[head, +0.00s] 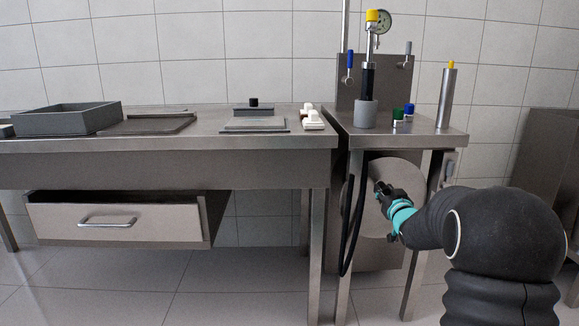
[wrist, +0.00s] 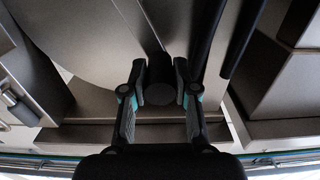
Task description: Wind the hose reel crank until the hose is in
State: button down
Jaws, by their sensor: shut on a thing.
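The hose reel (head: 400,176) is a grey round drum under the small steel table, and its pale disc face (wrist: 75,45) fills the upper left of the wrist view. The black hose (head: 346,250) hangs in a loop at the reel's left, and dark strands that look like it (wrist: 240,38) cross the upper right of the wrist view. My gripper (head: 381,190) is at the reel's front. In the wrist view its fingers (wrist: 160,78) are shut on the dark round crank handle (wrist: 159,95). In the head view my gripper hides the handle.
The small table (head: 440,138) stands over the reel, with table legs (head: 416,270) close on both sides. A long bench with a partly open drawer (head: 120,222) is at the left. A steel cabinet (head: 553,150) stands at the right. The floor in front of the bench is clear.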

jog(key=shift+a+f, duration=2.05)
jog(key=shift+f, duration=2.75)
jog(key=d+f, duration=0.4)
jog(key=d, duration=0.1)
jog(key=shift+d, duration=0.25)
jog(key=shift+w+d+f, duration=0.1)
jog(key=shift+d+f, duration=0.1)
jog(key=shift+d, duration=0.5)
